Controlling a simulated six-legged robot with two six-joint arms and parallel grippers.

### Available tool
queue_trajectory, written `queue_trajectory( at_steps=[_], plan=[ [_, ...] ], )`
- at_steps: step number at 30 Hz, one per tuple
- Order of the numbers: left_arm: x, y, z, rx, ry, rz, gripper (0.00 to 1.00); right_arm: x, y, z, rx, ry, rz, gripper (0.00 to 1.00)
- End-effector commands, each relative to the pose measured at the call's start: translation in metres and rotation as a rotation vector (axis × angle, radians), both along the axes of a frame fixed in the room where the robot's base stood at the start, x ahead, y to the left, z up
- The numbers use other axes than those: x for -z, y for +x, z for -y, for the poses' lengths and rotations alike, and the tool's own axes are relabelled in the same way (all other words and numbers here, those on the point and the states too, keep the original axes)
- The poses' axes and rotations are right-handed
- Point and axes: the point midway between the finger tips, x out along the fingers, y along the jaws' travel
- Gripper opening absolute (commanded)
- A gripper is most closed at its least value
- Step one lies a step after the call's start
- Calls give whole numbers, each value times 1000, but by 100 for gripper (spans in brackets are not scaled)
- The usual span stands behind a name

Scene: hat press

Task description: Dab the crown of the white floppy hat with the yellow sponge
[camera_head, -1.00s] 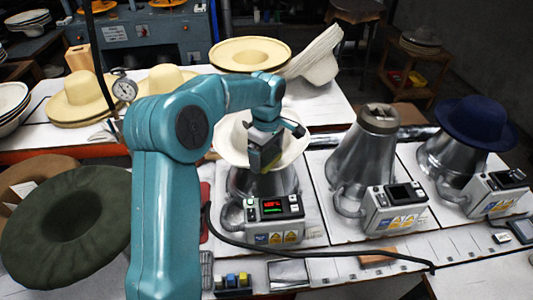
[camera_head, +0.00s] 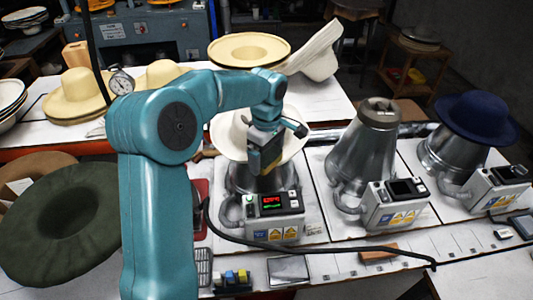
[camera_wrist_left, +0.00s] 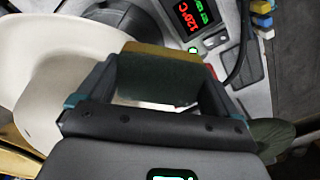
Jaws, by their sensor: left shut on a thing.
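The white floppy hat (camera_head: 229,135) sits on the left-most metal cone press, brim spread, with its crown partly hidden behind my left gripper. My left gripper (camera_head: 266,150) is at the hat's front right side in the head view. It is shut on the yellow sponge (camera_head: 271,157). In the left wrist view the sponge (camera_wrist_left: 158,78) spans both fingers, with a dark green face and a yellow edge. The white hat (camera_wrist_left: 72,75) lies left of and behind it there. I cannot tell whether sponge and hat touch. My right gripper is not in view.
The press's control box (camera_head: 272,216) has a lit red display, just below the hat. Two more cones stand to the right, one bare (camera_head: 366,150), one under a navy hat (camera_head: 476,118). A dark green hat (camera_head: 66,220) lies at left. A black cable (camera_head: 330,253) crosses the front.

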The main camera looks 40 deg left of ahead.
Motion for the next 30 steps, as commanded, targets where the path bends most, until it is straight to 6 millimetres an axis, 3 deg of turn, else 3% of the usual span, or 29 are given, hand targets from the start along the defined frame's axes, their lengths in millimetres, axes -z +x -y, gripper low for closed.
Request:
queue_trajectory(
  at_steps=[8, 16, 30],
  plan=[
    [-27, 0, 0, 0, 0, 0, 69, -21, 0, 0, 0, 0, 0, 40],
    [-46, 1, 0, 0, 0, 1, 69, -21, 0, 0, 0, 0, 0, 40],
    [-49, 0, 0, 5, -1, -3, 69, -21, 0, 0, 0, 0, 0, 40]
  ],
)
